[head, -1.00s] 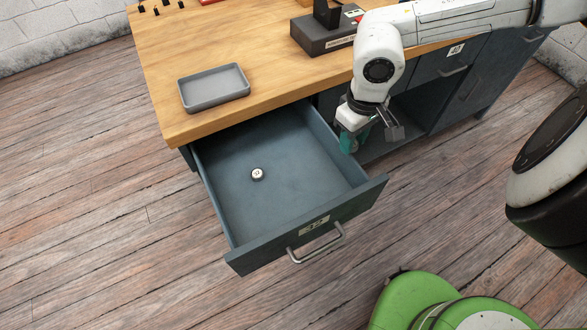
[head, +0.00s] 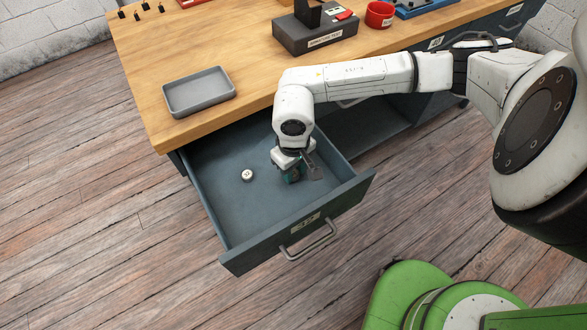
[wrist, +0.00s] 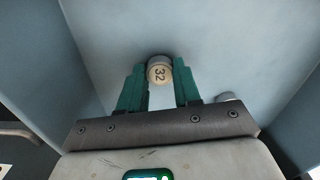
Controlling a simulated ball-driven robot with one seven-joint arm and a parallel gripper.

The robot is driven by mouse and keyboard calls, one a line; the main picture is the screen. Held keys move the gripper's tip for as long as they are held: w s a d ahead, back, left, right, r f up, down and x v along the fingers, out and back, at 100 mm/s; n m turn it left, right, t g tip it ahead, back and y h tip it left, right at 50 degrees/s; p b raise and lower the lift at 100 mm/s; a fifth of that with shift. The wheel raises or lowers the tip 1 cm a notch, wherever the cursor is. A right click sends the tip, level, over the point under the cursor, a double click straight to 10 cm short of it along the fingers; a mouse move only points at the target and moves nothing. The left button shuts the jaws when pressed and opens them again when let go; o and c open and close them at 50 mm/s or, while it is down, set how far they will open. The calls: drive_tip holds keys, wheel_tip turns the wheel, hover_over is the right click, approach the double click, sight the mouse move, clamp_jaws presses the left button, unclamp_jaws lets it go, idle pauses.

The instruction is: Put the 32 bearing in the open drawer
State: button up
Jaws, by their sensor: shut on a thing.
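My gripper (head: 292,177) is inside the open drawer (head: 225,205), over its right half, with its green fingers pointing down. In the wrist view the fingers (wrist: 160,82) are closed on a small round bearing (wrist: 158,72) with a pale face marked 32. In the head view the held bearing is hidden by the gripper. I cannot tell whether it touches the drawer floor. Another small bearing (head: 247,175) lies on the drawer floor, left of my gripper; its mark is too small to read. A grey round thing (wrist: 228,97), partly hidden, shows in the wrist view.
A grey tray (head: 199,93) sits on the wooden bench top (head: 215,40). A dark block with a label (head: 315,35), a red cup (head: 379,14) and a blue tray (head: 425,8) stand farther back. The drawer's walls and handled front (head: 300,225) surround my gripper.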

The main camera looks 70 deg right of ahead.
sight(294, 173)
drive_tip(key=shift+f, duration=0.25)
drive_tip(key=shift+f, duration=0.15)
drive_tip(key=o, duration=1)
drive_tip(key=shift+o, duration=0.2)
wheel_tip(294, 173, up, 12)
drive_tip(key=shift+r, duration=0.25)
